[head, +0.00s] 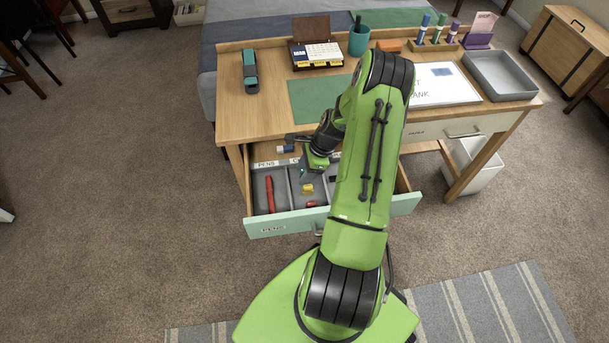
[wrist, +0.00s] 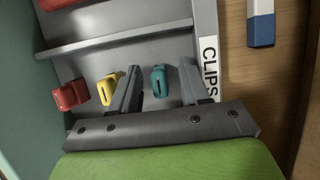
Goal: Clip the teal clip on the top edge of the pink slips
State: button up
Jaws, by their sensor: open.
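The teal clip (wrist: 158,82) lies in the grey clips compartment of the open drawer; a bit of it shows in the head view (head: 302,172). My gripper (wrist: 160,67) is open over that compartment, with one finger on each side of the teal clip and not closed on it. In the head view my gripper (head: 308,169) reaches down into the drawer. The pink slips (head: 485,21) stand upright in a purple holder (head: 478,42) at the back right of the desk.
A yellow clip (wrist: 108,88) and a red clip (wrist: 70,95) share the compartment. A red pen (head: 269,194) lies in the compartment to the left. A grey tray (head: 499,75), marker stand (head: 434,44) and teal cup (head: 359,42) stand on the desk.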

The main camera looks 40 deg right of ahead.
jog(key=shift+r, duration=0.1)
grip_shut()
